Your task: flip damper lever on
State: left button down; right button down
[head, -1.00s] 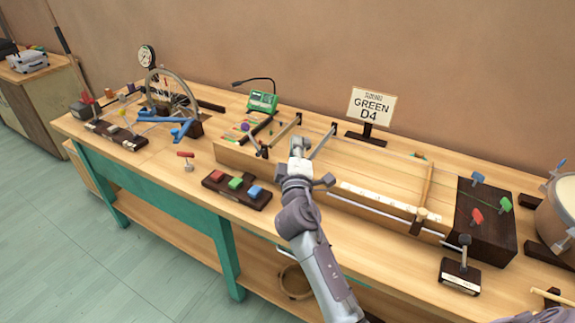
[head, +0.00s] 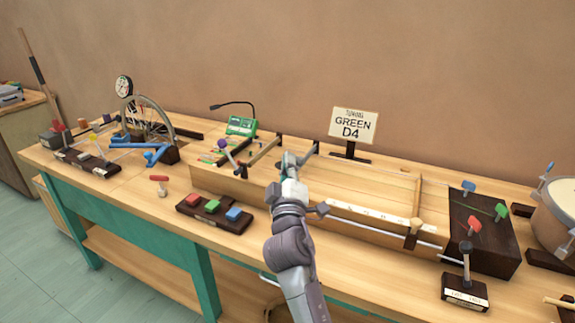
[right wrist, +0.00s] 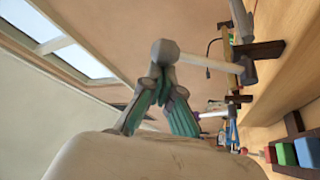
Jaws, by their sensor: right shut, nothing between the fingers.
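A lever with a grey cylinder knob (head: 464,246) stands upright on a small dark block (head: 465,293) at the front right of the bench. It looks like the damper lever; its label is too small to read. My right gripper (head: 288,160) is shut and empty over the long wooden string box (head: 350,195), well left of that lever. In the right wrist view, my shut fingertips (right wrist: 160,75) are close to a grey knob (right wrist: 165,52) on a pale rod; I cannot tell whether they touch. My left gripper is not in view.
Red, green and blue blocks sit on a dark base (head: 216,222) at the front. The sign GREEN D4 (head: 353,127) stands behind the string box. A dark box with coloured knobs (head: 485,245) and a drum (head: 556,220) are at the right. A wheel (head: 150,125) is at the left.

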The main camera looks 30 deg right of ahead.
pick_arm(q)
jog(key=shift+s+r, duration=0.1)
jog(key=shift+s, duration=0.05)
pick_arm(e)
jog(key=shift+s+d+r, duration=0.1)
jog(key=shift+s, duration=0.15)
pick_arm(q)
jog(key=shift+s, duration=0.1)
pick_arm(e)
notch_tip(320, 180, up, 10)
dwell(0.6)
dwell(0.5)
